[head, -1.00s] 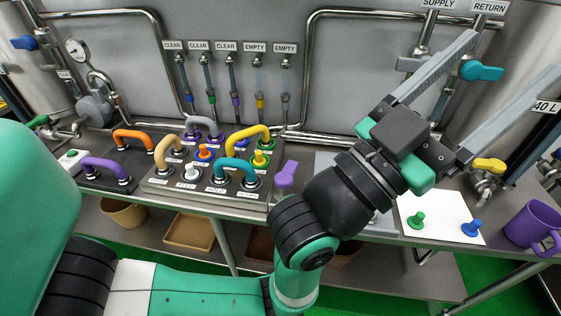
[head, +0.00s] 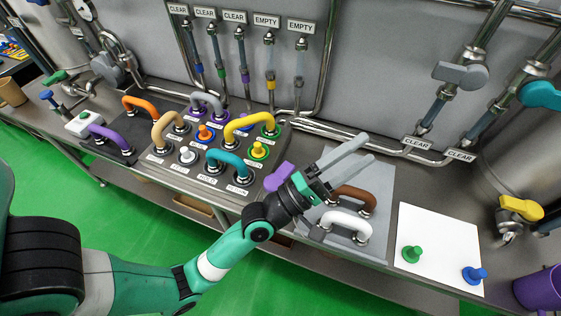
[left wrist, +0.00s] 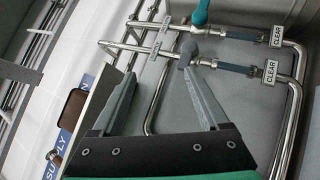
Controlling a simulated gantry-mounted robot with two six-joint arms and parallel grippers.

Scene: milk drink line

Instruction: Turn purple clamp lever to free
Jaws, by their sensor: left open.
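The purple clamp lever (head: 279,177) shows in the head view at the right end of the grey control panel, at the bench's front edge. My left gripper's wrist partly covers it on the right. My left gripper (head: 366,147) is open and empty, its two long grey fingers pointing up and right over the grey plate with the brown and white handles. Its fingers also show in the left wrist view (left wrist: 155,95), with pipes behind and nothing between them. The lever is not seen in the left wrist view. My right gripper is not in view.
The control panel (head: 160,165) holds several coloured handles and knobs. A brown handle (head: 353,194) and a white handle (head: 345,222) stand under and beside my left gripper. A white sheet (head: 437,236) has green and blue knobs. Pipes with valves run along the wall.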

